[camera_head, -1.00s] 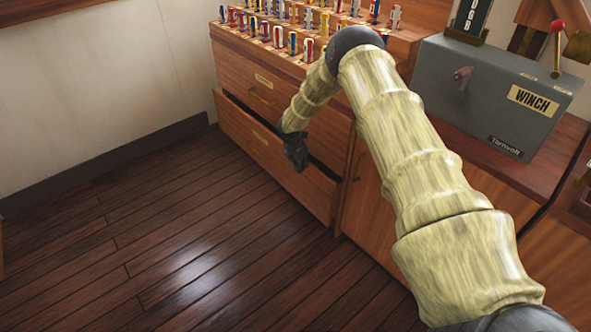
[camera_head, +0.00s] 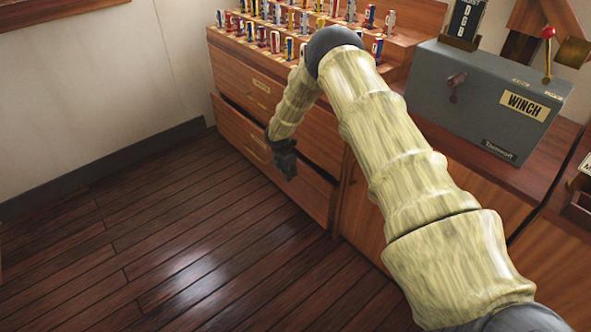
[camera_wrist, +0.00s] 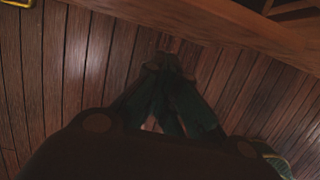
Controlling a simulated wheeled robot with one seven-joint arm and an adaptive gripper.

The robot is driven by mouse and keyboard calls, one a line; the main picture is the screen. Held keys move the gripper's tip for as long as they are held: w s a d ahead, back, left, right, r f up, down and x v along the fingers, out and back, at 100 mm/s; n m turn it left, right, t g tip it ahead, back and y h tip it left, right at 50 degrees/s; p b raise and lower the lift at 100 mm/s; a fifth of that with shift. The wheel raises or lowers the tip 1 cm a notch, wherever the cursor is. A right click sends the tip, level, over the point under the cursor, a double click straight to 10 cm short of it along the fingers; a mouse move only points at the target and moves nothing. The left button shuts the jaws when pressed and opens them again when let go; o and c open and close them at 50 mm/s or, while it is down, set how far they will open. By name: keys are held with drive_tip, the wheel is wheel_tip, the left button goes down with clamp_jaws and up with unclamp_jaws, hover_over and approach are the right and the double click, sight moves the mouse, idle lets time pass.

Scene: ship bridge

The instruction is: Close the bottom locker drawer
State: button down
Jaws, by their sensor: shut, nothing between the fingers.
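The bottom locker drawer (camera_head: 309,191) is in the wooden locker in the head view. It stands slightly out, with a dark gap along its top edge, and its front carries a brass handle (camera_head: 254,149). My gripper (camera_head: 288,174) is shut and empty at the drawer front, near the middle of its upper edge. I cannot tell whether it touches the wood. In the wrist view my gripper (camera_wrist: 172,125) points over the floor, and a wooden edge crosses the upper right. My forearm and gripper hide part of the drawer front and gap.
The upper drawer (camera_head: 236,82) looks shut. Several coloured signal pieces stand in the rack (camera_head: 395,50) on top. A grey winch box (camera_head: 480,105) with a red-knobbed lever stands on the counter to the right. The dark plank floor (camera_head: 130,240) in front is clear.

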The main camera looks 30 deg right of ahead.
drive_tip(key=d+v, duration=0.1)
drive_tip(key=v, duration=0.7)
drive_tip(key=w+a+f+m+t+y+b, duration=0.2)
drive_tip(key=w+a+f+m+t+b, duration=0.15)
drive_tip(key=w+a+m, duration=0.35)
drive_tip(key=w+a+f+m+t+y+b, duration=0.2)
drive_tip(key=w+a+m+t+b, duration=0.25)
drive_tip(key=a+m, duration=0.4)
drive_tip(key=n+g+h+b, duration=0.5)
drive_tip(key=n+h+b, duration=1.3)
drive_tip(key=n, duration=1.6)
approach(309, 172)
drive_tip(key=shift+m+h, duration=0.25)
drive_tip(key=shift+h, duration=0.15)
drive_tip(key=b+x, duration=0.6)
drive_tip(key=shift+d+f, duration=0.35)
drive_tip(key=shift+d+r, duration=0.1)
drive_tip(key=shift+d, duration=0.1)
